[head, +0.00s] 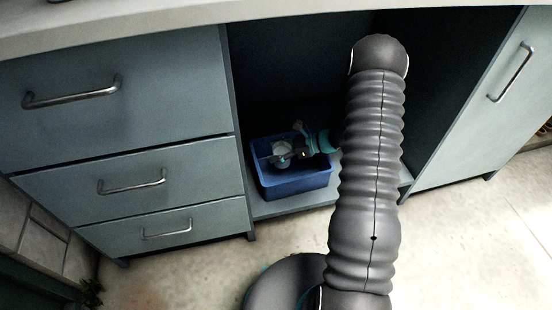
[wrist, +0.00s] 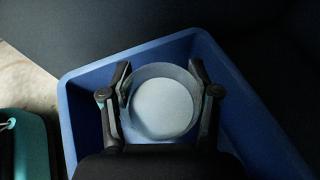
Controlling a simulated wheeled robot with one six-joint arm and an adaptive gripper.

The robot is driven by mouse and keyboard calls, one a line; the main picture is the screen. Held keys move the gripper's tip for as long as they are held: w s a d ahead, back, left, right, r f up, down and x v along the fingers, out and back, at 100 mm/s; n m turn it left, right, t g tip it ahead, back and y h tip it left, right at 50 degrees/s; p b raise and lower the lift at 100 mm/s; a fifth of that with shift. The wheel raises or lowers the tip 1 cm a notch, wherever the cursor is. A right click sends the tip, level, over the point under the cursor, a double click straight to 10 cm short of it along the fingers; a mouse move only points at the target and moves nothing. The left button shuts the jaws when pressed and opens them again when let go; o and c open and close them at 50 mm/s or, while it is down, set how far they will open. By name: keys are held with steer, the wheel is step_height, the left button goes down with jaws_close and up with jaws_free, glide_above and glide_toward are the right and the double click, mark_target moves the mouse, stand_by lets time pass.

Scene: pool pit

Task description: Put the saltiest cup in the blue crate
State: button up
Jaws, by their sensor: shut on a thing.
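The blue crate (head: 296,181) stands on the low shelf inside the open cabinet bay. It also fills much of the wrist view (wrist: 78,110). My gripper (head: 284,155) is inside or just over the crate's opening. In the wrist view my gripper (wrist: 161,90) is shut on a pale, round cup (wrist: 162,106), with one finger on each side of its rim. The cup also shows in the head view (head: 281,149), partly covered by the gripper. I cannot tell whether the cup touches the crate's floor. No mark on the cup tells how salty it is.
Grey-blue drawers (head: 120,95) with metal handles stand left of the bay, and a cabinet door (head: 480,110) stands to the right. The countertop (head: 200,22) runs above the bay. The bay's shelf (head: 275,207) edges the crate closely. The bay's inside is dark.

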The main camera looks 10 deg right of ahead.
steer(key=shift+f, duration=2.05)
steer(key=shift+f+b, duration=0.35)
steer(key=shift+b, duration=0.15)
steer(key=shift+f, duration=0.25)
steer(key=o, duration=1.3)
